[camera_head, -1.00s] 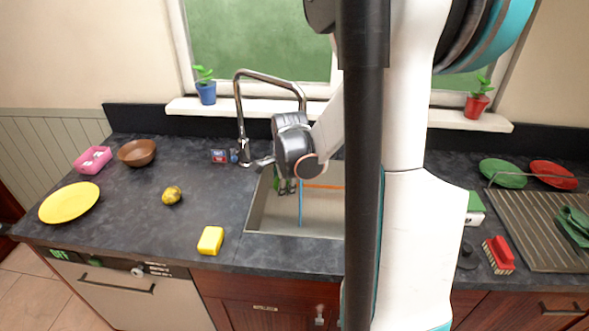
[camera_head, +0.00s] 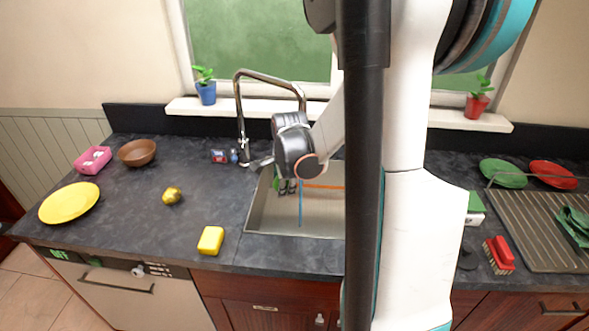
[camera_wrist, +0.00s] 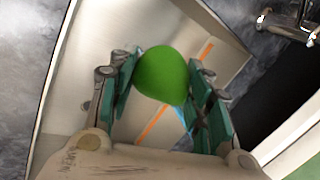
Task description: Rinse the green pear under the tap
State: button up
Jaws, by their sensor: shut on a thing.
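The green pear (camera_wrist: 162,75) sits between the two green-padded fingers of my gripper (camera_wrist: 165,95) in the wrist view, and the fingers are shut on it. In the head view my gripper (camera_head: 287,186) points down over the left part of the steel sink (camera_head: 270,212), and only a sliver of green shows beside the fingers. The sink also shows below the pear in the wrist view (camera_wrist: 85,75). The chrome tap (camera_head: 240,115) stands behind the sink, its spout arching above my wrist. Part of the tap (camera_wrist: 285,22) shows at the top right of the wrist view. I cannot tell whether water runs.
Left of the sink are a yellow sponge (camera_head: 211,240), a yellowish fruit (camera_head: 172,196), a yellow plate (camera_head: 69,203), a brown bowl (camera_head: 137,153) and a pink box (camera_head: 92,160). A drying rack (camera_head: 535,230) and a red brush (camera_head: 498,254) are at the right. My arm hides the sink's right side.

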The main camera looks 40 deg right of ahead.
aim_at(275, 181)
jog(key=a+r+p, duration=0.1)
jog(key=s+a+r+p, duration=0.1)
jog(key=a, duration=0.1)
jog(key=a+r+p, duration=0.1)
jog(key=r, duration=0.1)
jog(key=shift+s+a, duration=0.35)
jog(key=shift+s, duration=0.05)
dwell(0.7)
